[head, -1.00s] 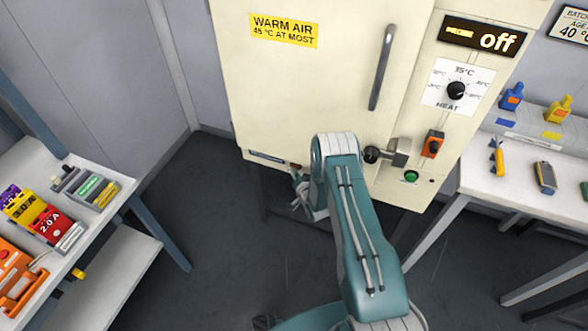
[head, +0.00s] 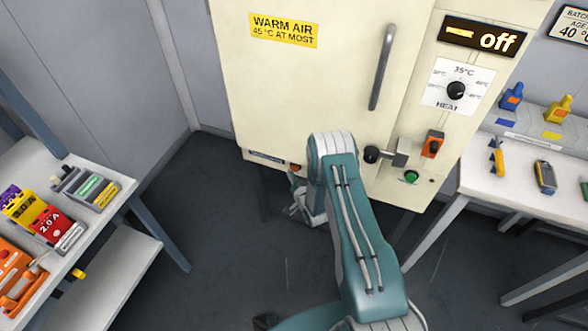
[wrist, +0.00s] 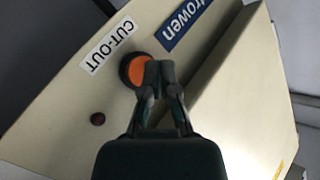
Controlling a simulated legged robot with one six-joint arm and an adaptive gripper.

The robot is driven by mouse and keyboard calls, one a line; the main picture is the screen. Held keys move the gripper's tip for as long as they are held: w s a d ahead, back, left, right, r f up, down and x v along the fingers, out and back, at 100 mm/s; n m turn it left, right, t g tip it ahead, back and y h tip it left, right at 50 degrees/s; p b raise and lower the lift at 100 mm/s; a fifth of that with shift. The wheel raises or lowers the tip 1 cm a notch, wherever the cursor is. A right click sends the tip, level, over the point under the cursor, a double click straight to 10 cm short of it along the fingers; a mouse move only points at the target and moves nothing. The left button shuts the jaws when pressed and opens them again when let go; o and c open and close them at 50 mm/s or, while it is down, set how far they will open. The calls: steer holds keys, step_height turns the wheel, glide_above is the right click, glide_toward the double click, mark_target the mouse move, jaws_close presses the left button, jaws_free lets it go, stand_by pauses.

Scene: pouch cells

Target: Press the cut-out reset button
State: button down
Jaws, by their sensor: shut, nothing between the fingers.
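The cut-out reset button is a round orange button in a dark ring (wrist: 134,68), beside the CUT-OUT label (wrist: 108,48) on a cream panel in the wrist view. My gripper (wrist: 159,68) is shut and empty. Its fingertips overlap the button's right edge in that view; I cannot tell whether they touch it. In the head view my gripper (head: 299,208) is low under the cabinet's front, partly hidden by my arm. A small orange-red spot (head: 295,168) at the cabinet's lower edge there looks like the button.
The cream warm-air cabinet (head: 300,90) has a dark red lamp (wrist: 98,119) near the button. Its display (head: 484,37) reads "off". A door latch (head: 385,154), an orange switch (head: 432,144) and a green button (head: 411,177) sit right of my arm. Shelves stand left, a table right.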

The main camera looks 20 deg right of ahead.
steer(key=s+a, duration=0.1)
steer(key=s, duration=0.1)
steer(key=s+a, duration=0.1)
steer(key=shift+s+a, duration=0.4)
stand_by(0.7)
